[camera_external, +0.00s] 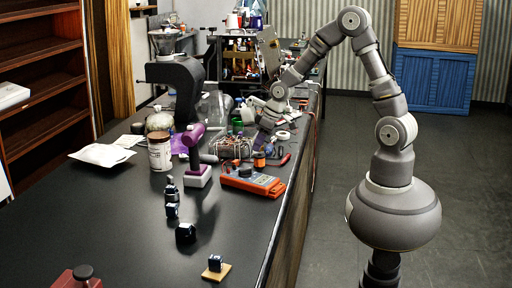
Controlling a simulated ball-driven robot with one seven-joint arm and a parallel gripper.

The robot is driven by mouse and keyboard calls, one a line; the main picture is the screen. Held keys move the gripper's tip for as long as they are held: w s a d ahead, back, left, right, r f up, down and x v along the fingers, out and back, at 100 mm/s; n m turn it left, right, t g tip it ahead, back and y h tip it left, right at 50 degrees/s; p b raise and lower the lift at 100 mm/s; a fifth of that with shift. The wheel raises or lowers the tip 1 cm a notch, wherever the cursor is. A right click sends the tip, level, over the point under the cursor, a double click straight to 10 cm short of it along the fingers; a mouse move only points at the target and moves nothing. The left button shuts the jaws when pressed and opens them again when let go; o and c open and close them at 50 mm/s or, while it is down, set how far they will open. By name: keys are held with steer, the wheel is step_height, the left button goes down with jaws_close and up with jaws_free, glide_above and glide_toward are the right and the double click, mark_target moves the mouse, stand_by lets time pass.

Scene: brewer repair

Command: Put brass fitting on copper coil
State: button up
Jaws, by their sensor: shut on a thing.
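My gripper (261,142) points down over the right side of the black workbench. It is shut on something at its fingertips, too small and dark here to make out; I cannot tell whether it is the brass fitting. Just below the fingertips stands a small orange-brown round thing (259,160), which may be the copper coil. I cannot tell whether it touches what I hold. A reddish wire-like cluster (232,148) lies just left of the gripper. No brass fitting can be picked out for certain.
An orange multimeter (252,182) lies just in front of the gripper, with a red-handled tool (285,160) to the right. A purple-and-white device (196,165) and a labelled jar (160,152) stand left. Small dark blocks (186,232) are nearer. The bench's front left is mostly clear.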

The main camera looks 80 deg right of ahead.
steer(key=shift+f, duration=0.9)
steer(key=shift+f, duration=0.1)
steer(key=o, duration=1.1)
steer(key=shift+c, duration=0.2)
steer(key=shift+r, duration=0.25)
steer(key=p+v, duration=0.4)
steer(key=v, duration=0.7)
steer(key=shift+s+r, duration=0.25)
steer(key=shift+r, duration=0.1)
